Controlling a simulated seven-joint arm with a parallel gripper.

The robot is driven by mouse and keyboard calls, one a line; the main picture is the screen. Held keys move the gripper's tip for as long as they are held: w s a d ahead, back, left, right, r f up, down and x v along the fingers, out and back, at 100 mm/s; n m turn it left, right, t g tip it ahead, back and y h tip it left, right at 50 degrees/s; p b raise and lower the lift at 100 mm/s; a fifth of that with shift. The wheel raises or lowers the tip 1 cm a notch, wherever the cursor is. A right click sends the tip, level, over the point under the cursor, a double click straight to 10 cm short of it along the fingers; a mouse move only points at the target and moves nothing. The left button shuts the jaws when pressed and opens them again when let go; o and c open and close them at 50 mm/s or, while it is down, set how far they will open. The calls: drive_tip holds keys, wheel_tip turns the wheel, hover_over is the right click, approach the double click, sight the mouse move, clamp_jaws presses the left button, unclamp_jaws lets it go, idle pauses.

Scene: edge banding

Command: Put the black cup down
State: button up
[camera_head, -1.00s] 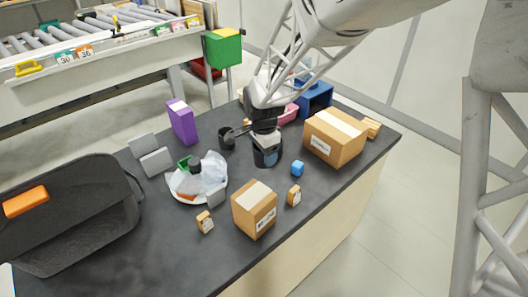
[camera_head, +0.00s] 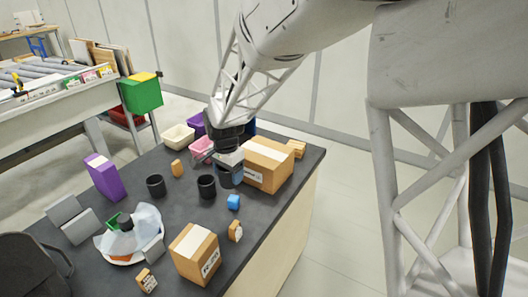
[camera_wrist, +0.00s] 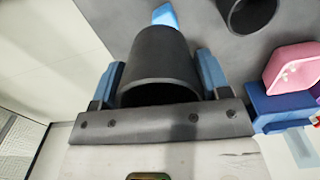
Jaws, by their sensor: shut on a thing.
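My gripper (camera_head: 230,172) is shut on a black cup (camera_wrist: 158,62), with one blue finger on each side of it in the wrist view. In the head view this cup shows only in part, upright beneath my wrist, close to the left side of the big cardboard box (camera_head: 265,165). I cannot tell whether its base touches the dark table. A second black cup (camera_head: 206,188) stands just left of it and also shows at the top of the wrist view (camera_wrist: 250,12). A third black cup (camera_head: 156,186) stands further left.
A blue cube (camera_head: 233,202) lies in front of the held cup. Nearer are a smaller carton (camera_head: 195,252) and a plate with a clear bag (camera_head: 130,232). The table's right edge is close.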

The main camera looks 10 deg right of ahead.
drive_tip(key=w+d+r, duration=0.1)
drive_tip(key=d+r, duration=0.1)
drive_tip(key=d, duration=0.6)
drive_tip(key=w+d+r+n, duration=0.1)
drive_tip(key=d+r, duration=0.1)
drive_tip(key=d, duration=0.6)
drive_tip(key=shift+w+d+r, duration=0.15)
drive_tip(key=shift+d+r, duration=0.1)
drive_tip(key=shift+d, duration=0.15)
hover_over(270, 146)
drive_tip(key=shift+f, duration=0.75)
drive_tip(key=shift+f, duration=1.75)
drive_tip(key=shift+f, duration=0.1)
